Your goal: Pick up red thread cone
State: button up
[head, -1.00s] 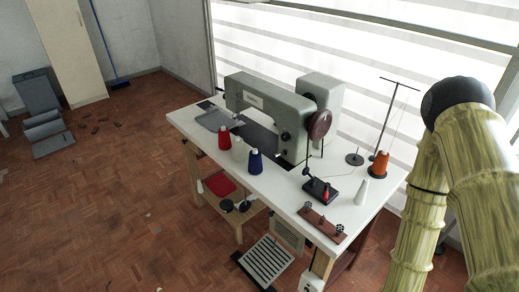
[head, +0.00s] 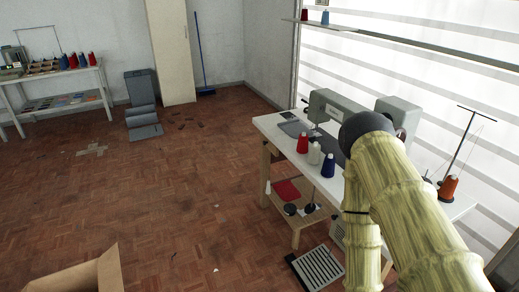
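A red thread cone (head: 302,143) stands upright on the white sewing table (head: 268,126), near its left front edge. A white cone (head: 314,153) and a blue cone (head: 328,165) stand in a row beside it. More red cones show on the far left table, one of them at its right end (head: 92,59), and a small red cone (head: 304,16) stands on the wall shelf. My arm covers the right part of the sewing table. My gripper is outside the picture.
The grey sewing machine (head: 335,106) stands behind the cones, partly behind my arm. An orange cone (head: 448,188) is at the right. A pedal (head: 317,268) lies below the table. A cardboard box (head: 75,277) sits at the lower left.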

aim_at(303, 144)
jog(key=u, duration=0.65)
jog(key=i, duration=1.3)
jog(key=z, duration=0.2)
